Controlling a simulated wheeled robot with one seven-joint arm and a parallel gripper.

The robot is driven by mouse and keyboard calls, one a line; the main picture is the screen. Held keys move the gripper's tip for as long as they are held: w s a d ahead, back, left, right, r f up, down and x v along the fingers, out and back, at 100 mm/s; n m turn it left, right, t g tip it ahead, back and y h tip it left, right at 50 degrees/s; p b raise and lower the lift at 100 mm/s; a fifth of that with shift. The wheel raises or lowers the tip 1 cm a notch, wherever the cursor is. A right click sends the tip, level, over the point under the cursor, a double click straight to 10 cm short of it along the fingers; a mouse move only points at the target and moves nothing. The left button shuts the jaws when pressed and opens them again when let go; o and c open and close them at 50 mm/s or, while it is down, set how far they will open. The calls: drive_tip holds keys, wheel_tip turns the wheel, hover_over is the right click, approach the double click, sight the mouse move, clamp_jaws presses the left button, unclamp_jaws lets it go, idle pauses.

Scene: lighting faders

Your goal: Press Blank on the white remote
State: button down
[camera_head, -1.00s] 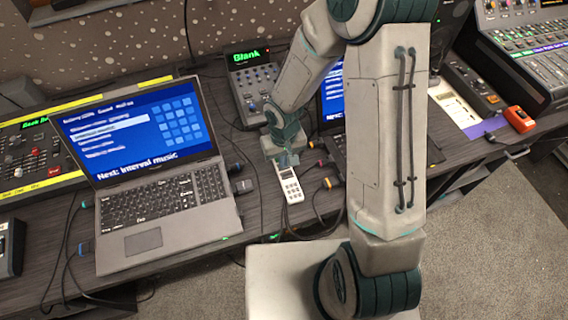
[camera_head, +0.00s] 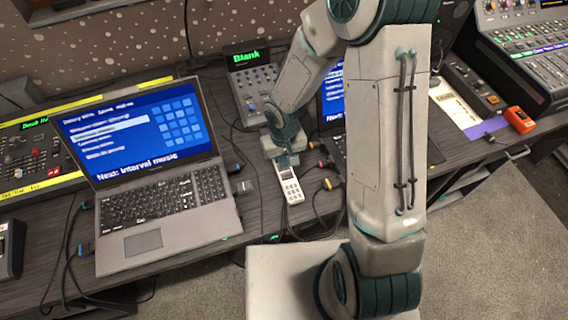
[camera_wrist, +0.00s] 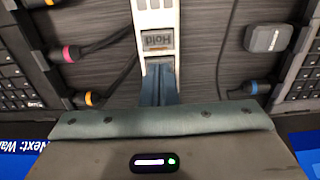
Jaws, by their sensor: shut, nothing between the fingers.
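The white remote (camera_head: 292,191) lies on the dark desk between the two laptops, its lower keypad in view. My gripper (camera_head: 286,166) is over its upper end and hides that part. In the wrist view, the pale remote (camera_wrist: 172,18) runs up from the fingers, and a grey key marked "Hold" (camera_wrist: 158,40) shows just beyond the fingertips. My gripper (camera_wrist: 159,70) is shut and empty there, with its tips at or just above the remote; I cannot tell whether they touch. No key marked Blank is readable on the remote.
A fader unit (camera_head: 252,90) behind shows "Blank" on its display. An open laptop (camera_head: 150,190) stands left, another is partly hidden behind my arm. Cables with coloured plugs (camera_wrist: 72,53) and a small grey box (camera_wrist: 268,37) flank the remote.

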drive_tip(key=shift+r+p, duration=2.4)
drive_tip(key=shift+r, duration=0.95)
drive_tip(key=s+d+r+m+t+h, duration=0.1)
drive_tip(key=d+r, duration=0.3)
drive_tip(key=r, duration=0.3)
drive_tip(key=s+d+r+m+t, duration=0.15)
drive_tip(key=d+r, duration=0.25)
drive_tip(key=r, duration=0.4)
drive_tip(key=s+d+r+y, duration=0.1)
drive_tip(key=s+d+r, duration=0.3)
drive_tip(key=s+r, duration=0.5)
drive_tip(key=shift+s+r+m+t, duration=0.25)
drive_tip(key=shift+s+m+t, duration=0.15)
drive_tip(key=shift+s, duration=0.25)
drive_tip(key=shift+d, duration=0.15)
